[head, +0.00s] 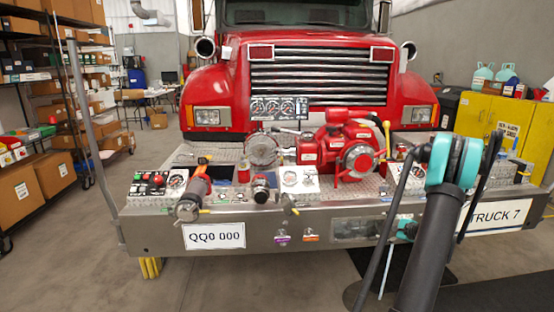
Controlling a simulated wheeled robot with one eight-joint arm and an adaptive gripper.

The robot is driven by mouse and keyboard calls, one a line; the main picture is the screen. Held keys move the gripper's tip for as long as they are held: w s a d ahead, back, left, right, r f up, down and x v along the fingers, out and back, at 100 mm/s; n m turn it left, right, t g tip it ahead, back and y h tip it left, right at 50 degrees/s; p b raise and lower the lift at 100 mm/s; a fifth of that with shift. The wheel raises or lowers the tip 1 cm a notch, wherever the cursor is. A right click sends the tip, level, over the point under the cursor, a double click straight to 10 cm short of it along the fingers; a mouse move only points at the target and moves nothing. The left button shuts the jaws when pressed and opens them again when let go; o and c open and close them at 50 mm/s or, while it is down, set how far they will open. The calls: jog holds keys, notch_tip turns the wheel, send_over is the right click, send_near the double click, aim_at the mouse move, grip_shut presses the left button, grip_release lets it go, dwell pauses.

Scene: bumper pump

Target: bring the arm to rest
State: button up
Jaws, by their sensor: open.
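My arm rises from the bottom right of the head view, in front of the bumper's right part. It shows as a thick dark link with a teal joint at its top and thin dark parts on either side. Behind the arm stands a red fire truck (320,75) with a silver bumper deck (350,210). A red pump (345,147) sits on the deck. The arm hides part of the bumper and of the deck's right side.
The deck carries a nozzle-like fitting (193,195), a control box (155,187) and several gauges. A yellow cabinet (490,118) with containers on top stands at right. Shelves with boxes (55,172) line the left wall. Floor (70,265) at the left front is clear.

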jog(key=s+a+r+n+g, duration=0.4)
jog(key=s+a, duration=0.3)
jog(key=a, duration=0.4)
jog(key=s+a+r+n+g, duration=0.1)
jog(key=s+a+r+n, duration=0.3)
jog(key=s+a+n, duration=0.5)
jog(key=s+a+f+n+g+h, duration=0.1)
jog(key=s+a+n+h, duration=0.1)
jog(key=s, duration=0.9)
jog(key=s+a+f+n+g+h, duration=0.1)
jog(key=s+a+n, duration=0.3)
jog(key=s, duration=0.8)
jog(key=shift+s+a+f+n+g+h, duration=0.15)
jog(key=shift+a+f+n+g+h, duration=0.25)
jog(key=shift+a+h, duration=0.5)
